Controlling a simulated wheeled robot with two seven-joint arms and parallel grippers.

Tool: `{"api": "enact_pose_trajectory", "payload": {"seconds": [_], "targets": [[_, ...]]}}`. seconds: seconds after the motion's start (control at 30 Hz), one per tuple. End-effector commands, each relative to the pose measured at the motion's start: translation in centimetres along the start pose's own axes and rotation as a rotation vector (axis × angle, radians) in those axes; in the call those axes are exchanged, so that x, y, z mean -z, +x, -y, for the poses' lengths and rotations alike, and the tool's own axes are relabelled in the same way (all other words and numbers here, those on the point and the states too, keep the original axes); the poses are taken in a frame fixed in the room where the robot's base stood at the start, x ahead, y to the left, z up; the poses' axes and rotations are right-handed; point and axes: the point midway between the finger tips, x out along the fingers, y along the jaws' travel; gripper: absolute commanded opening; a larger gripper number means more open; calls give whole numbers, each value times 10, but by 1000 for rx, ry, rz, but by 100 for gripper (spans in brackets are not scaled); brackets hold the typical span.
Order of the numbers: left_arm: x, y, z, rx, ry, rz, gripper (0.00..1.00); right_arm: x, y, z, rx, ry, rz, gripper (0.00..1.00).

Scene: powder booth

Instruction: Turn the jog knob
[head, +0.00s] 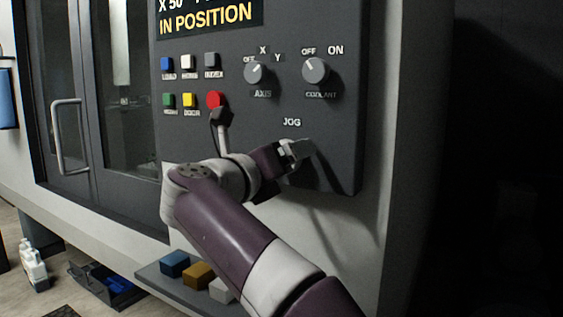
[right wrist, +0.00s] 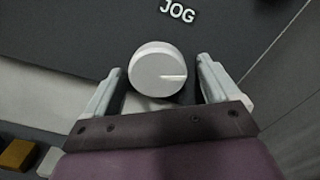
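The jog knob (right wrist: 157,66) is a round, light grey dial with a white pointer line, mounted below the JOG label on the dark panel. In the right wrist view its pointer line points to the right. My right gripper (right wrist: 160,75) is open, with one finger on each side of the knob. Gaps show between the fingers and the knob. In the head view my right gripper (head: 291,152) is at the panel under the JOG label and hides most of the knob. My left gripper is in neither view.
The panel (head: 340,130) also carries an axis knob (head: 256,72), a coolant knob (head: 315,70), a red button (head: 215,99) and several other coloured buttons. A shelf (head: 160,277) with coloured blocks is below. A door handle (head: 70,137) is at left.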

Motion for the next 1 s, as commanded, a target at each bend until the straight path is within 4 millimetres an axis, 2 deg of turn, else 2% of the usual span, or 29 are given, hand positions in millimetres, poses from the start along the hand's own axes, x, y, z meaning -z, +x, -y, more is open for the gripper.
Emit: {"api": "enact_pose_trajectory", "payload": {"seconds": [0.27, 0.37, 0.6, 0.7, 0.83, 1.0], "targets": [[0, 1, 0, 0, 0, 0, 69, 1, -4, -2, -2, -2, -2, 88], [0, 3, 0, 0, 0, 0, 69, 1, -20, -2, -4, -2, 0, 88], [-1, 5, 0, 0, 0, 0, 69, 1, -86, -2, -6, -1, 0, 88], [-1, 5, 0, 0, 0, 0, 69, 0, -107, -2, -4, -1, 1, 88], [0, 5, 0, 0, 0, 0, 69, 0, -123, -1, -3, -2, -1, 88], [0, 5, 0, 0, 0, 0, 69, 1, -127, -1, -1, -2, -2, 88]]}}
